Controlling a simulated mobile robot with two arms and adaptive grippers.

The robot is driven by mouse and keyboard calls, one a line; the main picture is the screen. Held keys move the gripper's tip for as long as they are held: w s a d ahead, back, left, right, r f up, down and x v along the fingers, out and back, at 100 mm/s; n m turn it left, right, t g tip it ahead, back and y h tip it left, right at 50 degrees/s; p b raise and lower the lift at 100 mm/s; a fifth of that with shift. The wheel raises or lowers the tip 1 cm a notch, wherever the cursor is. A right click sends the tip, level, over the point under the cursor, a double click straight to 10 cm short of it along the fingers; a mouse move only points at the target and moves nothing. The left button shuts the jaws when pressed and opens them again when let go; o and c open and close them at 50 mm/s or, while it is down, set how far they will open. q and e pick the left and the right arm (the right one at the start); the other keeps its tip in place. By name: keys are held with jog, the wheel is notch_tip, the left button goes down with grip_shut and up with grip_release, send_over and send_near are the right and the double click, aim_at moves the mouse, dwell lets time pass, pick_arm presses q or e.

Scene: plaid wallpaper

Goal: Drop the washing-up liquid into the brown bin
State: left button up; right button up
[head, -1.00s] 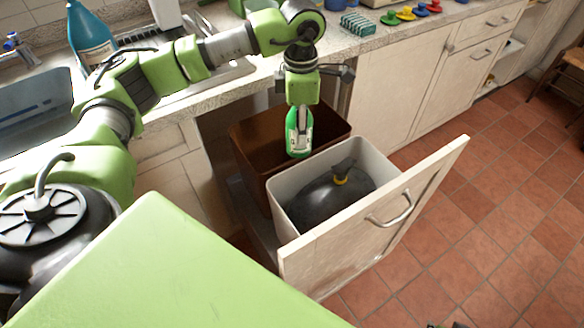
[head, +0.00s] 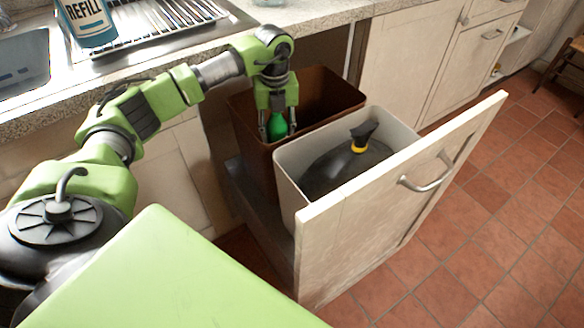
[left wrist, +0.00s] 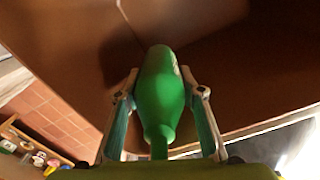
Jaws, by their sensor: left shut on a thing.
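My left gripper (head: 277,128) points down into the opening of the brown bin (head: 345,98). It is shut on the green bottle of washing-up liquid (head: 277,126). In the left wrist view the bottle (left wrist: 160,95) sits between the two fingers, with the brown bin's inner walls (left wrist: 70,40) around and beyond it. The bottle's lower end is hidden by the bin's near wall in the head view. My right gripper is in neither view.
A grey-white bin (head: 290,165) holding a tied black bag (head: 345,165) stands directly in front of the brown bin, behind the open drawer front (head: 375,215). The counter edge (head: 150,75) and sink lie to the left. A blue refill bottle (head: 88,22) stands by the drying rack.

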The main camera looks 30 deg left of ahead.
pick_arm(q)
notch_tip(320, 180, down, 8)
jog(key=shift+d+f+b, duration=0.1)
jog(key=shift+f+b, duration=0.15)
jog(key=shift+b, duration=0.6)
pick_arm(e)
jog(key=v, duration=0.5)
pick_arm(q)
jog(key=w+f+b, duration=0.1)
jog(key=f, duration=0.1)
jog(key=w+f, duration=0.1)
jog(key=f, duration=0.1)
jog(key=w+f+b, duration=0.1)
jog(key=w+f, duration=0.1)
jog(key=shift+a+f+b, duration=0.15)
jog(key=shift+a+b, duration=0.1)
jog(key=shift+b, duration=0.05)
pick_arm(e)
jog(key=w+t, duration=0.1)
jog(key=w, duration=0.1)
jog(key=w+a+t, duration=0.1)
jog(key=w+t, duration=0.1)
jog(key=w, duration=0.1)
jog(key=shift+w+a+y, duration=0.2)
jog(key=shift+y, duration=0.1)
pick_arm(q)
jog(key=shift+f, duration=0.1)
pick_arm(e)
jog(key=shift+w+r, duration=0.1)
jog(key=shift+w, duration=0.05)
